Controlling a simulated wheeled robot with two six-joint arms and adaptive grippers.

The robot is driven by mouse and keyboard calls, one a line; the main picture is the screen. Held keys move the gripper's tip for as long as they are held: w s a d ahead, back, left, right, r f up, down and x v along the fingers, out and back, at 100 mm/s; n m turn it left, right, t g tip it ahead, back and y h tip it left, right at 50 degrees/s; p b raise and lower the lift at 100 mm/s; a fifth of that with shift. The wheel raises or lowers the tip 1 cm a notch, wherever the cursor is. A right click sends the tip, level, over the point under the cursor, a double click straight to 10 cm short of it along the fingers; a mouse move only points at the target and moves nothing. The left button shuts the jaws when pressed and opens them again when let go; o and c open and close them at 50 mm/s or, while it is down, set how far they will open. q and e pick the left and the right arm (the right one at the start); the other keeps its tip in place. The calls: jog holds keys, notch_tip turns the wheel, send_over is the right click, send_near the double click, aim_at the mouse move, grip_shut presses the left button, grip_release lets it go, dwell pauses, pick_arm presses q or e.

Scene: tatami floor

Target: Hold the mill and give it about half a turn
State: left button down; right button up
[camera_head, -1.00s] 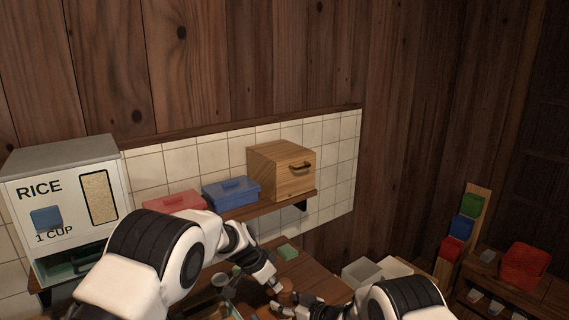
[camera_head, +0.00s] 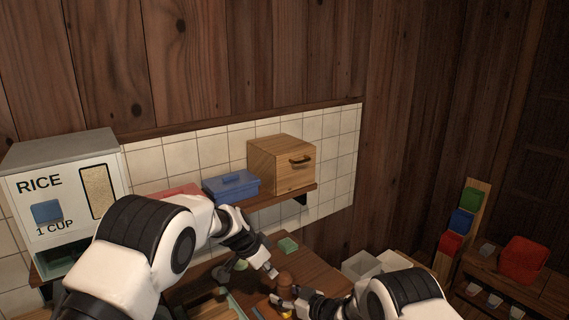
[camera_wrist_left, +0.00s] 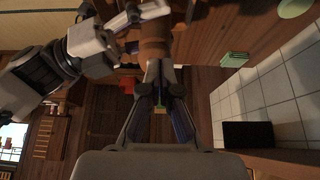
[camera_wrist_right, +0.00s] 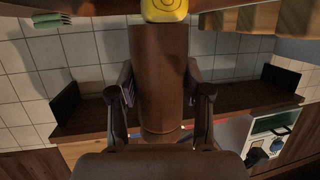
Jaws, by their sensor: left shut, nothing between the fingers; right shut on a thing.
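The mill is a brown wooden cylinder (camera_wrist_right: 158,75); it also shows small in the head view (camera_head: 286,280) and at the top of the left wrist view (camera_wrist_left: 155,45). My right gripper (camera_wrist_right: 160,92) is shut on the mill, one finger on each side of its body. In the head view my right gripper (camera_head: 296,301) comes in from the right, low on the mill. My left gripper (camera_head: 272,272) is shut and empty, close beside the mill's upper part. In the left wrist view its closed fingertips (camera_wrist_left: 160,66) point at the mill; whether they touch cannot be told.
A green sponge-like block (camera_head: 288,245) lies on the counter behind the mill. A yellow item with a drawn face (camera_wrist_right: 165,9) is near the mill. A shelf with a blue box (camera_head: 231,187) and a wooden box (camera_head: 281,166) hangs above. White bins (camera_head: 361,268) stand right.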

pick_arm(q)
notch_tip(320, 180, up, 4)
jog(key=shift+f, duration=0.1)
pick_arm(e)
jog(key=o, duration=1.3)
